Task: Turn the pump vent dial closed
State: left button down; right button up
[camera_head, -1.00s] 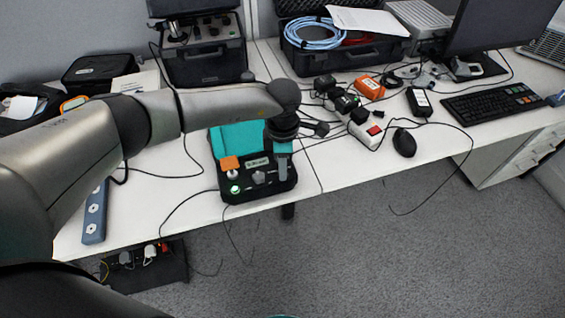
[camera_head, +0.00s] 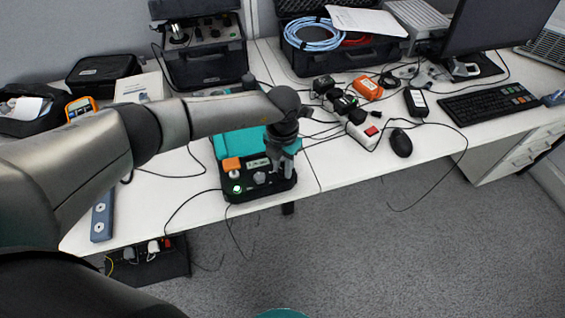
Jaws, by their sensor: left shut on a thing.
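The pump (camera_head: 243,190) is a black and teal box at the front edge of the white table. Its front panel carries a green-lit knob, an orange block, a small display and dark knobs, one of them a dial (camera_head: 260,177) near the middle. My left gripper (camera_head: 281,172) points down at the right part of this panel. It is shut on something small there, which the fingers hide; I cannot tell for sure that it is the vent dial. My right gripper is not in view.
A white power strip with a red switch (camera_head: 366,131), black adapters and a mouse (camera_head: 401,142) lie right of the pump with loose cables. An open case with blue hose (camera_head: 312,36) stands behind. A blue-grey strip (camera_head: 102,217) lies at the left edge.

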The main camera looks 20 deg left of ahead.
aim_at(283, 170)
pick_arm(q)
jog(key=shift+n+p, duration=0.3)
jog(key=shift+n, duration=0.5)
jog(key=c, duration=0.6)
grip_release()
notch_tip(283, 170, up, 15)
jog(key=p, duration=0.2)
jog(key=shift+r, duration=0.15)
